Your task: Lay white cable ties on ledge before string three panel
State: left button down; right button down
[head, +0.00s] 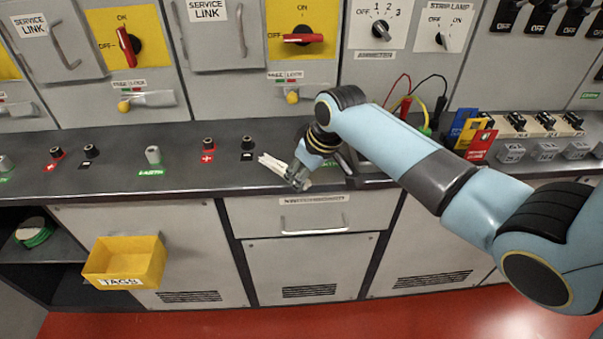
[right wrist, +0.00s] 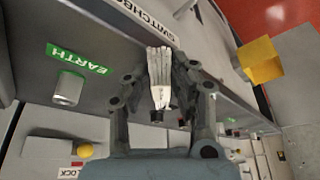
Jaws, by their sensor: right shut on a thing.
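The white cable ties (head: 271,162) are a small bundle at the front part of the dark ledge (head: 112,176). My right gripper (head: 300,178) is shut on them, with the bundle sticking out to the left. In the right wrist view the bundle (right wrist: 159,62) lies between the fingers of the right gripper (right wrist: 160,88). I cannot tell whether the ties touch the ledge or hang just above it. The forearm and gripper hide part of the ledge. Which panel is string three cannot be read. My left gripper is not in view.
Red and black terminals (head: 208,150) and an earth stud (head: 153,155) stand on the ledge left of the ties. Test leads (head: 425,105) and coloured cards (head: 470,130) are to the right. A yellow tag bin (head: 125,262) hangs below. The ledge's front left strip is clear.

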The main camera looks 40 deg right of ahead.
jog(key=c, duration=1.1)
grip_release()
jog(key=shift+f, duration=0.1)
